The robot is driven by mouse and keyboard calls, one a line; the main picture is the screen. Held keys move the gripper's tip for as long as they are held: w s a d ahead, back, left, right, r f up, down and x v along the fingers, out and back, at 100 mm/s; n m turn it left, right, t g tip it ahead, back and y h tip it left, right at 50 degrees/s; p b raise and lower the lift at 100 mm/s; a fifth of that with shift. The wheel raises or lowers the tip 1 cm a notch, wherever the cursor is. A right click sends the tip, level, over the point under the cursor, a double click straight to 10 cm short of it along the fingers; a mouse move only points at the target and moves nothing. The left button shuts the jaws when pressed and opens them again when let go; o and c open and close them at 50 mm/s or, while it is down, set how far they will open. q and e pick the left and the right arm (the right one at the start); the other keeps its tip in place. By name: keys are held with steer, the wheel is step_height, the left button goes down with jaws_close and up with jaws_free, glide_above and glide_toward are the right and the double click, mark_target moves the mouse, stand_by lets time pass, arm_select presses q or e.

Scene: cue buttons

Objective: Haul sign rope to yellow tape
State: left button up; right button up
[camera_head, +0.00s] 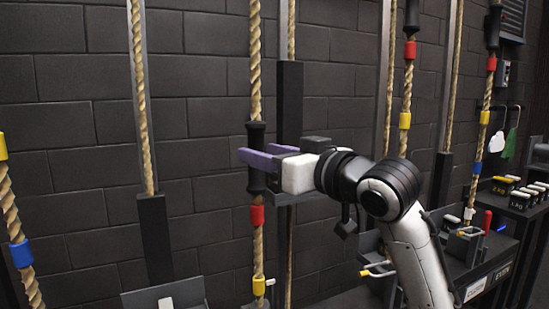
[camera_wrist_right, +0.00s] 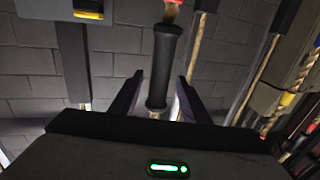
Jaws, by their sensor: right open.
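A tan twisted rope (camera_head: 255,60) hangs at the centre of the head view. It carries a black grip sleeve (camera_head: 256,132), a red tape band (camera_head: 257,215) below it and a yellow tape band (camera_head: 259,286) lower down. My right gripper (camera_head: 254,156), with purple fingers, is open at the sleeve's height. In the wrist view the black sleeve (camera_wrist_right: 161,68) stands between the two spread fingers (camera_wrist_right: 158,100), with a visible gap on each side. A red band shows at the top edge there. I cannot read which rope is the sign rope. My left gripper is out of view.
Other ropes hang left and right; one at right has red (camera_head: 410,50) and yellow bands. A dark post (camera_head: 289,105) stands just behind the centre rope. A rail with labelled blocks and cleats (camera_head: 465,245) fills the lower right. The brick wall (camera_head: 80,80) is behind.

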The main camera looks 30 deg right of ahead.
steer(key=shift+s+d, duration=0.15)
steer(key=shift+s, duration=0.7)
steer(key=shift+s+d, duration=0.15)
steer(key=shift+s, duration=0.65)
